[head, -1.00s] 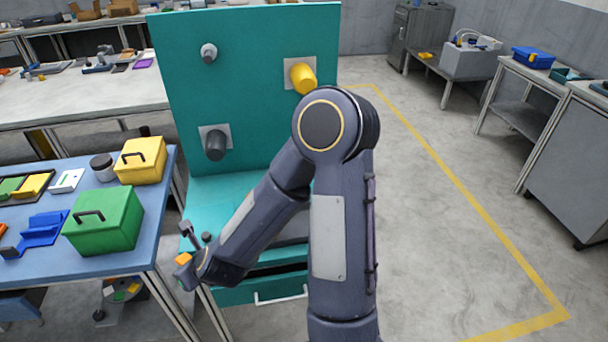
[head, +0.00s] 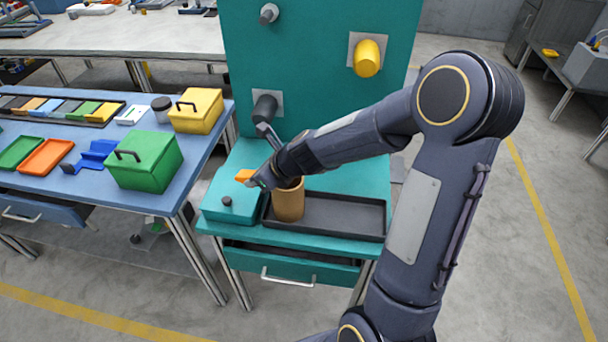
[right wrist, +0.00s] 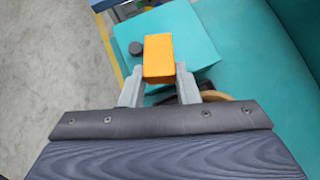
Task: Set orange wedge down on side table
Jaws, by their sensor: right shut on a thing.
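The orange wedge (right wrist: 158,56) is held between the fingertips of my right gripper (right wrist: 160,85). In the head view the wedge (head: 244,175) shows as a small orange piece at the tip of my right gripper (head: 258,178). The gripper is shut on it, above the teal lidded box with a dark knob (head: 222,190). The blue side table (head: 185,145) stands to the left, apart from the gripper. My left gripper is not in view.
A brown cylinder (head: 288,203) and a dark tray (head: 345,214) sit on the teal bench (head: 350,178).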

